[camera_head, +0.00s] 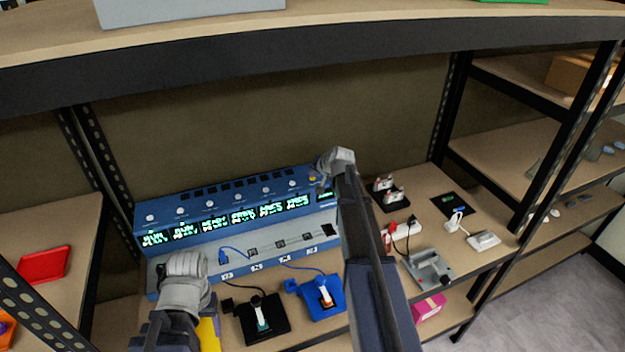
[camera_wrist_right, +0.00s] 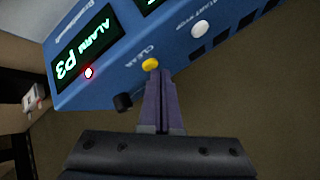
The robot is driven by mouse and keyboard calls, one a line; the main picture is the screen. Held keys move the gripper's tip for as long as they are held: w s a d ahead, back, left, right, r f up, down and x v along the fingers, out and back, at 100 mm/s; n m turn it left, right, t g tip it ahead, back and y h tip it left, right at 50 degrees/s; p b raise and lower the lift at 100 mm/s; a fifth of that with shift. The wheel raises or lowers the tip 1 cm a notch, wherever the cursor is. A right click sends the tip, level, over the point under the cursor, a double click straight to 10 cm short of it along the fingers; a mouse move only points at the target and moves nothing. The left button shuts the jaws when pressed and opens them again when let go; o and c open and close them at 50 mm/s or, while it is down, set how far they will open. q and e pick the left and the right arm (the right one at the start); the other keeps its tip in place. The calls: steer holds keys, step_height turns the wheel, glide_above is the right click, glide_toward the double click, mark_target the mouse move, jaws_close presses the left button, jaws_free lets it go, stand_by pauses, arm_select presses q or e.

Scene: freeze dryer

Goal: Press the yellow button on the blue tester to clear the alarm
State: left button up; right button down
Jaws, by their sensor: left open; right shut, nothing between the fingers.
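The blue tester (camera_head: 208,253) stands on the shelf, with a row of green displays and white buttons along its sloped face. Its yellow button (camera_head: 313,178) is at the right end of the face, and in the right wrist view the yellow button (camera_wrist_right: 151,64) sits beside the word CLEAR. A display there reads ALARM P3, with a lit red light below it. My right gripper (camera_head: 325,168) is shut and empty, its fingertips (camera_wrist_right: 158,76) right at the yellow button; I cannot tell whether they touch it. My left gripper (camera_head: 188,262) is open in front of the tester's left part.
A black fixture (camera_head: 247,322) and a blue fixture (camera_head: 331,303), both cabled, lie in front of the tester. Chargers, plugs and a grey device (camera_head: 430,268) occupy the shelf to the right. A thick upper shelf edge (camera_head: 300,58) runs above.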

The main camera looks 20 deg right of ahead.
mark_target(313, 181)
steer(key=shift+f, duration=0.15)
stand_by(0.4)
steer(key=shift+r+p, duration=0.5)
steer(key=shift+r, duration=0.1)
step_height(313, 181, up, 6)
steer(key=p, duration=0.6)
stand_by(0.4)
stand_by(0.4)
